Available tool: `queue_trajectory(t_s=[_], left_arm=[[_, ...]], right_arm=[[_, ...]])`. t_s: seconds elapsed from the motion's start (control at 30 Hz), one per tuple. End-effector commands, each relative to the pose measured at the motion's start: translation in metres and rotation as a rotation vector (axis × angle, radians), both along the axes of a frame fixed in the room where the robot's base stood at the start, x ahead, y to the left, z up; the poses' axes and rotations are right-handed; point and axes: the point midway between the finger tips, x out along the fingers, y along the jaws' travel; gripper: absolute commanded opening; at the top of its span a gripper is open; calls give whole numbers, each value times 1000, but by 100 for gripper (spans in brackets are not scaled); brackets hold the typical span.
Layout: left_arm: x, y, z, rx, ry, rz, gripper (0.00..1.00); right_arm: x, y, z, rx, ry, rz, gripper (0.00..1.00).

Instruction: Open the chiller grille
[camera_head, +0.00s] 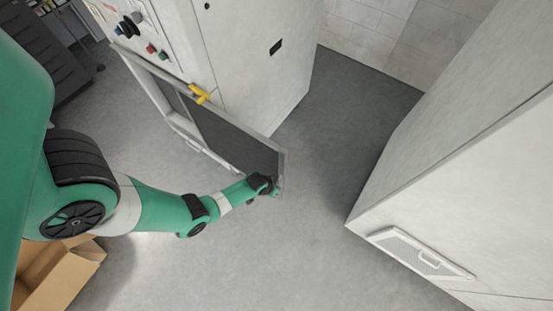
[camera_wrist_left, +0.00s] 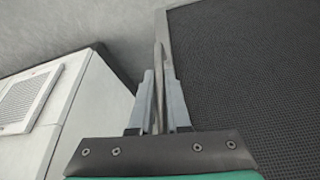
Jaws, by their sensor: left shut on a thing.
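The chiller grille (camera_head: 238,142) is a dark mesh panel in a thin grey frame, low at the front of a tall white cabinet (camera_head: 255,50). Its right end stands out past the cabinet's near corner. My left gripper (camera_head: 274,187) is at the lower part of that end. In the left wrist view, the fingers (camera_wrist_left: 158,92) are shut on the frame's edge, with the mesh (camera_wrist_left: 250,70) filling the right side. The fingers hide part of the frame. My right gripper is in neither view.
A yellow handle (camera_head: 200,94) sits on the cabinet above the grille. Another white cabinet (camera_head: 440,190) with a small vented panel (camera_head: 420,252) stands at the right. A cardboard box (camera_head: 75,268) is at lower left. Grey floor (camera_head: 325,170) lies clear between the cabinets.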

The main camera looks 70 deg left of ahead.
Motion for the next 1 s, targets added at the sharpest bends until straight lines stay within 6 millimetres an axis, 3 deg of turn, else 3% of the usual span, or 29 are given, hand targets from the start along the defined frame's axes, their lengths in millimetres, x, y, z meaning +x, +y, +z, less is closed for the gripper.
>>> queue_trajectory(t_s=[0.43, 0.47, 0.63, 0.9, 1.0], left_arm=[[0, 0, 0, 0, -1, 0, 0], [0, 0, 0, 0, -1, 0, 17], [0, 0, 0, 0, 0, 0, 45], [0, 0, 1, 0, 0, 0, 45], [-3, -1, 10, 0, 1, 0, 45]], right_arm=[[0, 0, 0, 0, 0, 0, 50], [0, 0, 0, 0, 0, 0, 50], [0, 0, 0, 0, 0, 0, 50], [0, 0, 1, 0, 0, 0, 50], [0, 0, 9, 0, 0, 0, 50]])
